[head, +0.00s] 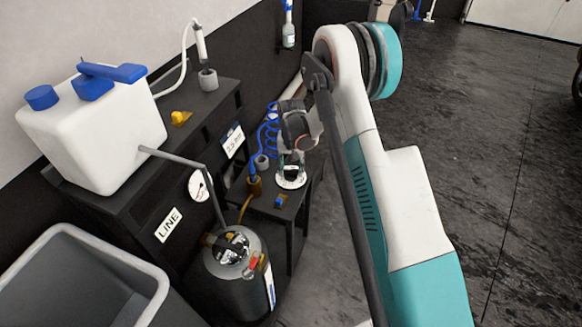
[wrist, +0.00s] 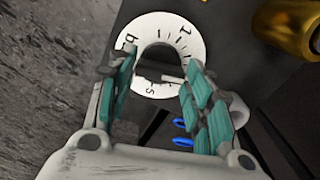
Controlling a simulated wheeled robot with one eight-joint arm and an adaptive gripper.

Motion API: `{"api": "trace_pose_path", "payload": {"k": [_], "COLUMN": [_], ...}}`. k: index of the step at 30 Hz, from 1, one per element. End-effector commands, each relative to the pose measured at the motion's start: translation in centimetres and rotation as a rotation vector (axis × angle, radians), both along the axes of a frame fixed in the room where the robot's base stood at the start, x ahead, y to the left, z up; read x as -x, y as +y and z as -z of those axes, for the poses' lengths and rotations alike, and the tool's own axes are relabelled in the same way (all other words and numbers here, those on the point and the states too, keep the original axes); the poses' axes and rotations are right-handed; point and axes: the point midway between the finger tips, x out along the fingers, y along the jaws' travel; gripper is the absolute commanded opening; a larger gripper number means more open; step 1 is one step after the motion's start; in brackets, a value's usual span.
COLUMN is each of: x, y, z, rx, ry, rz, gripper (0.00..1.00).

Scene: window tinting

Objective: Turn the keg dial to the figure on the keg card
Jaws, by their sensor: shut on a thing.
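The dial is a white ring with black figures around a dark knob; its ring (head: 290,181) shows on the low black stand in the head view. The wrist view shows the ring (wrist: 192,42) and the dark knob (wrist: 157,62) close up, with a short white mark on the knob's lower right. My gripper (wrist: 158,70) is shut on the knob, one finger on each side. In the head view my gripper (head: 291,158) points down onto the dial. The white card (head: 232,141) with a blue band stands behind, its figure too small to read surely.
A metal keg (head: 238,275) stands in front of the stand. A round gauge (head: 200,186) and a LINE label (head: 169,225) are on the cabinet at left, below a white jug (head: 95,135). A brass fitting (wrist: 285,28) is near the dial.

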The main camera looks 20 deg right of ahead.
Motion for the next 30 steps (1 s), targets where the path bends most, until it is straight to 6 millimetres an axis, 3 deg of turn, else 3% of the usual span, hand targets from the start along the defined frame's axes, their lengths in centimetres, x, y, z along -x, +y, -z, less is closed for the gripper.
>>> {"api": "trace_pose_path", "payload": {"k": [22,23,24,25,30], "x": [-0.01,-0.01,-0.01,-0.01,0.00], "y": [0.02,0.02,0.02,0.02,0.01], "z": [0.01,0.01,0.01,0.01,0.01], "rx": [0.000,0.000,0.000,0.000,0.000], "ry": [0.000,0.000,0.000,0.000,0.000], "rz": [-0.095,-0.094,-0.094,-0.094,-0.094], "gripper": [0.23,0.53,0.62,0.67,0.67]}}
